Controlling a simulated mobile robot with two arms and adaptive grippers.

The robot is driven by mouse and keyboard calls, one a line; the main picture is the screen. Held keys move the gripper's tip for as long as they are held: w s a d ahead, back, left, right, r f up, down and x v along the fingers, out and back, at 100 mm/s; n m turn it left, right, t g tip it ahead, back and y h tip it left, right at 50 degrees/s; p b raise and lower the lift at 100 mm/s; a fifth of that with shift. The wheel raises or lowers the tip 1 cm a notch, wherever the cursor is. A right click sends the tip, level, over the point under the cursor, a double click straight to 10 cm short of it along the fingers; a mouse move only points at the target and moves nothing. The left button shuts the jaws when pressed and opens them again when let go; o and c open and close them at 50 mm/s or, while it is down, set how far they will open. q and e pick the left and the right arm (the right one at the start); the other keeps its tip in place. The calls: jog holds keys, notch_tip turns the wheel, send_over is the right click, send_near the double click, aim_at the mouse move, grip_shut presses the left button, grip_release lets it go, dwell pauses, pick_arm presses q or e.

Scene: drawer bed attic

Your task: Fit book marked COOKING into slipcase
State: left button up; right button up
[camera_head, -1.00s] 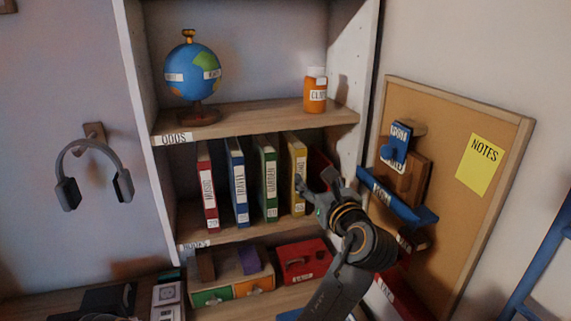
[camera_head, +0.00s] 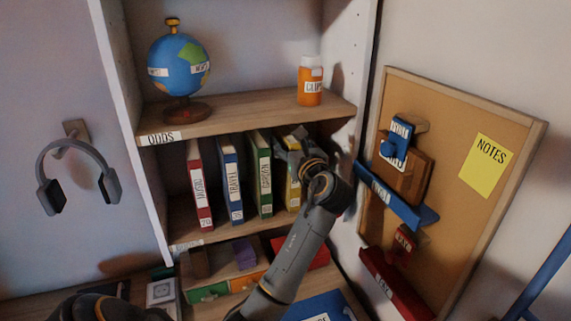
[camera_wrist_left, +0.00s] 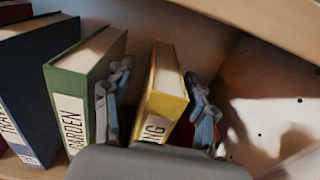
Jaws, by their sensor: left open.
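A yellow book (camera_head: 293,192) stands upright on the middle shelf, at the right end of the book row. In the left wrist view the yellow book (camera_wrist_left: 168,82) shows a label ending in "NG"; the rest is hidden. My left gripper (camera_head: 291,152) is at its upper part. In the left wrist view the open fingers of my left gripper (camera_wrist_left: 159,100) stand on either side of the book, with visible gaps. I cannot clearly make out the slipcase; a dark red piece shows to the right of the book, mostly hidden. My right gripper is not in view.
A green book (camera_head: 262,175), a blue book (camera_head: 230,180) and a red book (camera_head: 200,187) stand to the left. The upper shelf (camera_head: 240,117) overhangs the gripper and holds a globe (camera_head: 177,65) and an orange bottle (camera_head: 310,82). A corkboard (camera_head: 490,120) hangs at right.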

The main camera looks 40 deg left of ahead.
pick_arm(q)
jog(key=p+x, duration=0.1)
jog(key=x, duration=0.2)
jog(key=shift+w+a+r, duration=0.1)
jog(key=shift+w+a, duration=0.15)
jog(key=shift+w, duration=0.1)
jog(key=shift+w+a, duration=0.1)
jog(key=shift+a, duration=0.1)
jog(key=shift+d, duration=0.1)
jog(key=shift+c, duration=1.1)
grip_shut()
